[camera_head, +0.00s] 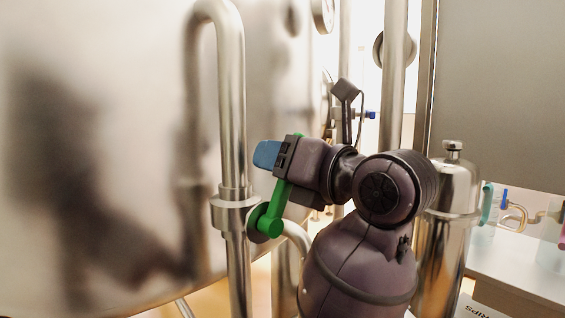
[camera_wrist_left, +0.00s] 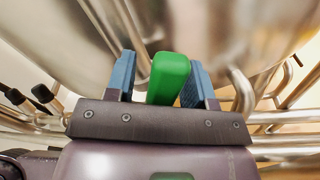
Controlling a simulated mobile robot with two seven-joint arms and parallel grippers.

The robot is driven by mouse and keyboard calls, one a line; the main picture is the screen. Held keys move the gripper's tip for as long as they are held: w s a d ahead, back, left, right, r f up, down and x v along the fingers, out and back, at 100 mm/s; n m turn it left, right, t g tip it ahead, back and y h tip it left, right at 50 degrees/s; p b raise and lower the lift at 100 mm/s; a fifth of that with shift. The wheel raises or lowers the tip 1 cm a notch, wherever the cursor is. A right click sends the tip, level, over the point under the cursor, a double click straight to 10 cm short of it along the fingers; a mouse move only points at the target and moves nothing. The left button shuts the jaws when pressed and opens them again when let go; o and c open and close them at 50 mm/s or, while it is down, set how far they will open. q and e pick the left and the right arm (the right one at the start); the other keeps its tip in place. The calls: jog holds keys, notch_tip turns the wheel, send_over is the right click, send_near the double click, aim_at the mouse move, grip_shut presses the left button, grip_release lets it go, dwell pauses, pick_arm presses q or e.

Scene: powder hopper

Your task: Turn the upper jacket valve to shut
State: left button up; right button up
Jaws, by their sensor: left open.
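The valve with a green lever handle (camera_head: 270,226) sits on the steel pipe beside the large tank. Its lever runs from the pivot up and slightly right, passing behind or into my left gripper. My left gripper (camera_head: 267,153) has blue fingers and is at the lever's upper end. In the left wrist view the green lever (camera_wrist_left: 168,78) stands between the open blue fingers (camera_wrist_left: 160,82), nearer the right finger, with a clear gap to the left one. Part of the lever is hidden by the gripper in the head view. My right gripper is not in view.
The large steel tank (camera_head: 90,120) fills the left side. A vertical pipe (camera_head: 233,100) rises close left of the gripper. Another pipe (camera_head: 394,75) and a steel canister (camera_head: 450,205) stand to the right. A small blue-handled valve (camera_head: 370,115) is farther back.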

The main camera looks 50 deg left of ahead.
pick_arm(q)
grip_shut()
dwell(0.4)
